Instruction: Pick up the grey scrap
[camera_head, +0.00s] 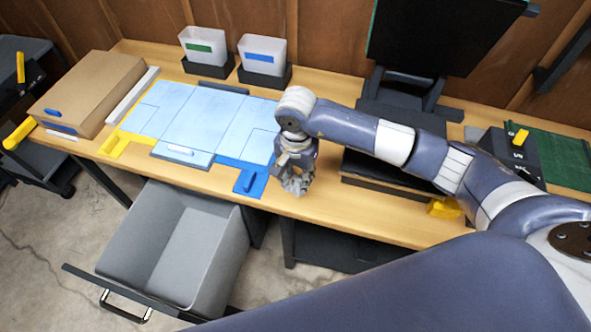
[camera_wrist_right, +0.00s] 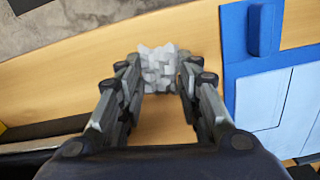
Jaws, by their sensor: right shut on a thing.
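The grey scrap (camera_wrist_right: 158,68) is a crumpled, pale grey lump at the front part of the wooden table. My right gripper (camera_wrist_right: 156,84) is shut on it, with one finger on each side in the right wrist view. In the head view the right gripper (camera_head: 296,183) points down near the table's front edge, and the scrap (camera_head: 297,186) shows at its tips, partly hidden by the fingers. I cannot tell whether the scrap still touches the table. My left gripper is not in view.
A blue panel with a tab (camera_head: 250,181) lies just left of the gripper, beside light blue panels (camera_head: 190,112). A grey open bin (camera_head: 180,240) stands below the table's front edge. Two small white bins (camera_head: 262,52) and a cardboard box (camera_head: 88,88) stand farther back and left.

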